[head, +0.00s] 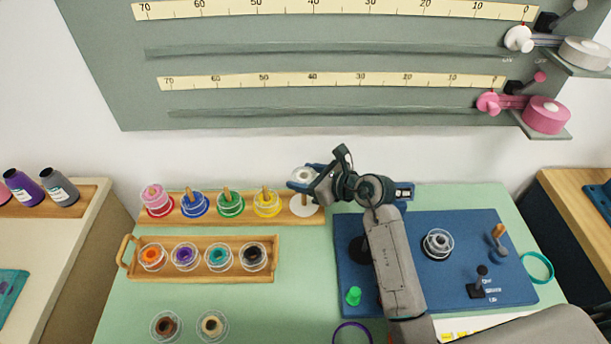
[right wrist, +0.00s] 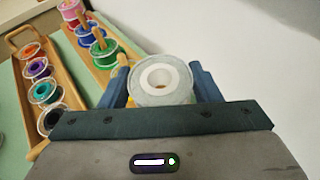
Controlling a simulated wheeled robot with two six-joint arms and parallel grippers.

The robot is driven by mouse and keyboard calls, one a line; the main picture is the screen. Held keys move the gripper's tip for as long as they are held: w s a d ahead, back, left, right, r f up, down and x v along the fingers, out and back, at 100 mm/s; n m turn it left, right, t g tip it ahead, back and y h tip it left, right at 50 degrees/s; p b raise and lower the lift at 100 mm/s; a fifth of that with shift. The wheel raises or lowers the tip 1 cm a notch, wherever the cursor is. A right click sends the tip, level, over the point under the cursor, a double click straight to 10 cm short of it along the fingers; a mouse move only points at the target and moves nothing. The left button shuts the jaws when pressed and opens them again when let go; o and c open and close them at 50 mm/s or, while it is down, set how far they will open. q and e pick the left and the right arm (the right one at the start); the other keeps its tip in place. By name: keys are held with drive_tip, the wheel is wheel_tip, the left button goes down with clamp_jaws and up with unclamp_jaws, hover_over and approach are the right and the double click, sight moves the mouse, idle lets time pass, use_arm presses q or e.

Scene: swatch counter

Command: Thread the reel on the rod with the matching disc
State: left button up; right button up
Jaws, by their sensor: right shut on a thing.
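My right gripper (head: 304,180) is shut on a clear reel with a white core (head: 302,174). The same reel (right wrist: 160,92) sits between the two blue fingers in the right wrist view. It is held above the white disc (head: 305,211) at the right end of a wooden rod rack (head: 182,219). A short part of a wooden rod (head: 304,199) shows between the reel and that disc. Whether the rod's tip is inside the reel cannot be told. My left gripper is not in view.
Other rods hold pink-and-red, blue, green and yellow reels (head: 266,202). A handled wooden tray (head: 270,268) holds several reels in front. A blue panel (head: 490,230) with a reel and levers fills the right.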

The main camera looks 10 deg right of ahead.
drive_tip(key=shift+f+b, duration=0.65)
drive_tip(key=shift+f, duration=0.45)
drive_tip(key=shift+f, duration=0.1)
drive_tip(key=o, duration=1)
drive_tip(key=shift+o, duration=0.2)
wheel_tip(320, 180, up, 7)
drive_tip(key=p, duration=0.6)
